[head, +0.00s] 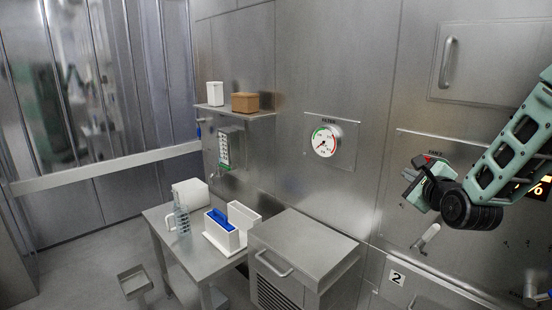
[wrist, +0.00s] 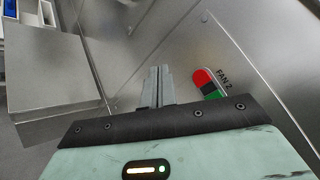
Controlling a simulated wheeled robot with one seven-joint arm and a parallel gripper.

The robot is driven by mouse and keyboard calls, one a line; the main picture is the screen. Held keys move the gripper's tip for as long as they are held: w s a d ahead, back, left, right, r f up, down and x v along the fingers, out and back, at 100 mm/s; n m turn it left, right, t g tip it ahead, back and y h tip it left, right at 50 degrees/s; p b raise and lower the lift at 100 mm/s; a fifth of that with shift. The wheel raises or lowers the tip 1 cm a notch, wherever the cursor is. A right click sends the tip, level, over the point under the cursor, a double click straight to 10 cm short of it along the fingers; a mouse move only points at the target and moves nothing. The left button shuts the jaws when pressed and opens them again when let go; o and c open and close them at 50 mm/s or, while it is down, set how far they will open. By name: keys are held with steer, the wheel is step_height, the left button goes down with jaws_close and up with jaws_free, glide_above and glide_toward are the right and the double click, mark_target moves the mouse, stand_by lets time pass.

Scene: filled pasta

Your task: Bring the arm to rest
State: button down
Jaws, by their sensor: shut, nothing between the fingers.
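My gripper (head: 409,188) is at the right of the head view, held out in front of the steel wall panel and pointing left. In the wrist view its two fingers (wrist: 158,86) lie together, shut and empty. Beyond the fingers, a red and green switch labelled FAN 2 (wrist: 208,84) sits on the wall panel. In the head view, part of a red control (head: 430,157) shows just above my gripper, and the arm hides some of the panel.
A steel cabinet (head: 304,244) stands below the round gauge (head: 326,141). Left of it, a table (head: 160,226) holds a clear jug (head: 182,219) and a white holder with a blue item (head: 220,219). A lever handle (head: 426,237) projects below my gripper. Open floor lies left.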

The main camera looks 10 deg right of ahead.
steer(key=s+a+f+n+g+y+b, duration=0.1)
steer(key=s+a+f+n+g, duration=0.25)
steer(key=a+n, duration=0.3)
steer(key=s+a+f+n+g+y+b, duration=0.25)
steer(key=s+a+n, duration=0.25)
steer(key=a, duration=0.3)
steer(key=s+a+f+n+g+y+b, duration=0.1)
steer(key=s+a+f+n+g, duration=0.25)
steer(key=a+n, duration=0.35)
steer(key=s+a+f+n+g+b, duration=0.1)
steer(key=s+n+g, duration=0.1)
steer(key=s+n, duration=0.3)
steer(key=s+a+f+n+g+h+b, duration=0.1)
steer(key=s+n, duration=0.4)
steer(key=s, duration=0.6)
steer(key=s+a+f+n+g+h+b, duration=0.1)
steer(key=s+a+f+n+g, duration=0.1)
steer(key=s, duration=0.7)
steer(key=f+n+g, duration=0.1)
steer(key=n+g, duration=0.1)
steer(key=n, duration=0.1)
steer(key=shift+a, duration=0.4)
